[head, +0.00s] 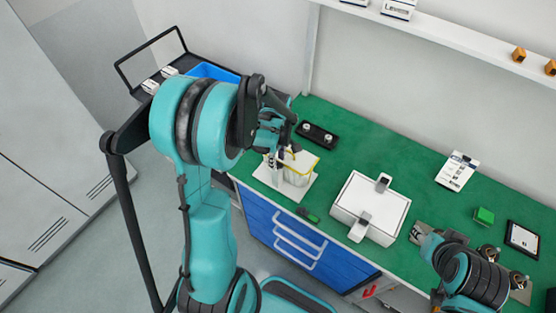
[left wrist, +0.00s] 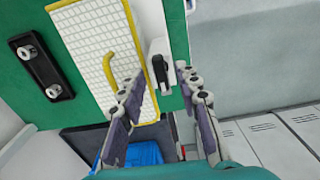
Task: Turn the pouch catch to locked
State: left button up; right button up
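A pouch with a white grid face and yellow edging (left wrist: 97,50) fills much of the left wrist view; in the head view the pouch (head: 299,166) stands on a white base at the bench's left end. A yellow curved strip (left wrist: 109,72) lies on its face. What looks like the catch, a grey and black lever (left wrist: 158,68) on a white block, is beside the pouch's edge. My left gripper (left wrist: 160,80) is open, its fingers on either side of the lever with visible gaps. In the head view my left gripper (head: 272,140) partly hides the pouch.
A black plate with two knobs (head: 317,135) lies behind the pouch. A blue bin (head: 213,72) is at the left. Green bench space (head: 360,155) is free behind the case.

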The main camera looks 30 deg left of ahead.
pick_arm(q)
jog(key=shift+f, duration=0.25)
jog(key=shift+c, duration=0.3)
grip_shut()
